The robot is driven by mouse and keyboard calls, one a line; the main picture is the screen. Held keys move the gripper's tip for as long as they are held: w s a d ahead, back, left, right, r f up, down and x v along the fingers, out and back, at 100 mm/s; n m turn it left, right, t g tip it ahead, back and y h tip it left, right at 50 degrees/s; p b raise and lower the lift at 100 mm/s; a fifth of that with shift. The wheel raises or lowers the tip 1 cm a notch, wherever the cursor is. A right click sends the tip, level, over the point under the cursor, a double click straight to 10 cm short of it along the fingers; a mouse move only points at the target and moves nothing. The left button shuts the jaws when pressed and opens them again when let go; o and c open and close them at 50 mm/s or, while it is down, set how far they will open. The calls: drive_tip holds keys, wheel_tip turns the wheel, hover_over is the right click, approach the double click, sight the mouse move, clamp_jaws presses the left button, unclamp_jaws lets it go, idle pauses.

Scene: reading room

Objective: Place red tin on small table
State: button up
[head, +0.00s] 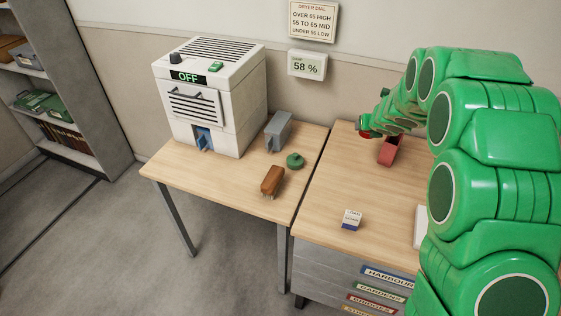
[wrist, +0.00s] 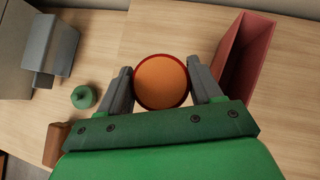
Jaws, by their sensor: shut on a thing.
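My gripper (wrist: 160,70) is shut on the red tin (wrist: 160,82), a round tin with a red rim and an orange top, with one grey finger on each side. In the head view a bit of the red tin (head: 367,134) shows under my gripper, above the back left of the right-hand desk (head: 328,187). I cannot tell how far it is above the wood. A wooden table (head: 215,185) with grey metal legs stands just left of the desk; I cannot tell for sure that it is the small table.
An open red box (head: 388,152) stands close right of the tin. A white dryer (head: 208,100), a grey device (head: 278,131), a green round object (head: 295,160) and a brown brush (head: 271,181) occupy the left table. A small white-and-blue box (head: 351,219) sits on the desk. The left table's front is clear.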

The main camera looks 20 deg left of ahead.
drive_tip(key=s+a+f+m+h, duration=0.1)
drive_tip(key=a+f+m, duration=0.1)
drive_tip(key=a, duration=0.8)
drive_tip(key=shift+s+a+h, duration=0.15)
drive_tip(key=shift+s+h, duration=0.1)
drive_tip(key=shift+h, duration=0.15)
drive_tip(key=shift+m+h, duration=0.6)
drive_tip(key=shift+m, duration=0.3)
drive_tip(key=s+a+f, duration=0.1)
drive_tip(key=a, duration=0.1)
drive_tip(key=s+a+f, duration=0.1)
drive_tip(key=a, duration=0.1)
drive_tip(key=s+a+f, duration=0.1)
drive_tip(key=a, duration=0.2)
drive_tip(key=shift+s, duration=0.4)
drive_tip(key=shift+w+a+f, duration=0.85)
drive_tip(key=shift+w+f, duration=0.55)
drive_tip(key=shift+w, duration=0.45)
drive_tip(key=shift+w+a+f, duration=0.8)
drive_tip(key=shift+w+f, duration=0.55)
drive_tip(key=shift+w, duration=0.5)
drive_tip(key=shift+w+a+f, duration=0.85)
drive_tip(key=shift+w+f, duration=0.55)
drive_tip(key=shift+w, duration=0.45)
drive_tip(key=shift+w+a+f, duration=0.3)
drive_tip(key=shift+w+f, duration=0.2)
drive_tip(key=shift+f, duration=0.05)
drive_tip(key=shift+w+f, duration=0.1)
drive_tip(key=shift+f, duration=0.05)
